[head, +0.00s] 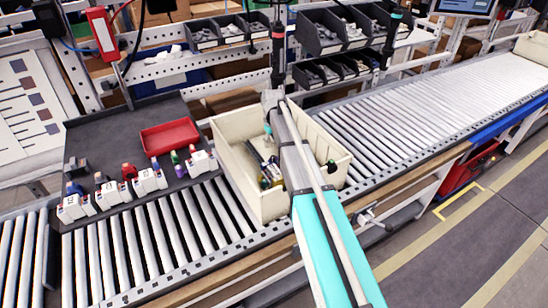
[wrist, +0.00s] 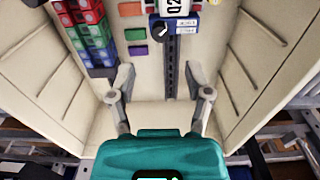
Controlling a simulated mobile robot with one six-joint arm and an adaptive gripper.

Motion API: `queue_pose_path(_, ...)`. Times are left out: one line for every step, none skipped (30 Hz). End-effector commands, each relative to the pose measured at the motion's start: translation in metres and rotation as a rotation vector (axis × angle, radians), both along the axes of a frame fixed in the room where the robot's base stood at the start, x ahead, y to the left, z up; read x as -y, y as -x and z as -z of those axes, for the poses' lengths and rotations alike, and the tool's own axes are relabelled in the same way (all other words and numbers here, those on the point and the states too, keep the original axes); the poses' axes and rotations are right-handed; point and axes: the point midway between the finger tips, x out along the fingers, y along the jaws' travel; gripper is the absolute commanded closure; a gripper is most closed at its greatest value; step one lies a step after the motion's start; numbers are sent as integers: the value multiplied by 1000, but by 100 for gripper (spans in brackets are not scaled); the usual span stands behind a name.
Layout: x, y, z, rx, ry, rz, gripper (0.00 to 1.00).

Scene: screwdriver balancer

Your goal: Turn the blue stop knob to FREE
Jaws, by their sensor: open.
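In the wrist view, a blue block (wrist: 182,23) near the top middle carries a round dark knob (wrist: 160,29) with a white pointer line slanting up to the right. Any position words beside it are too small to read. A white label with black characters sits just above the block. My gripper (wrist: 163,97) is open and empty, its two grey fingers spread wide below the knob in the picture and apart from it. In the head view my arm reaches over the cream tote (head: 232,170), and my gripper's fingers cannot be made out there.
In the wrist view, coloured blocks (wrist: 88,35) stand at the left between the tote's walls. In the head view, several white units (head: 148,182) with coloured tops and a red tray (head: 170,137) are left of the tote. The roller conveyor (head: 430,95) to the right is clear.

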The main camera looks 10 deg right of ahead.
Motion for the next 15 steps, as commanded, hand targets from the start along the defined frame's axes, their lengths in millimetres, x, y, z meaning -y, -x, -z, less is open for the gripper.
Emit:
queue_pose_path(0,0,0,0,0,1,35)
queue_pose_path(0,0,0,0,0,1,35)
queue_pose_path(0,0,0,0,0,1,35)
queue_pose_path(0,0,1,0,0,1,35)
queue_pose_path(0,0,1,0,0,1,35)
queue_pose_path(0,0,2,0,0,1,35)
queue_pose_path(0,0,3,0,0,1,35)
queue_pose_path(0,0,4,0,0,1,35)
queue_pose_path(1,0,5,0,0,1,35)
queue_pose_path(1,0,7,0,0,2,35)
queue_pose_path(1,0,8,0,0,2,35)
queue_pose_path(1,0,10,0,0,2,35)
queue_pose_path(1,0,12,0,0,2,35)
queue_pose_path(1,0,14,0,0,2,35)
queue_pose_path(1,0,17,0,0,2,35)
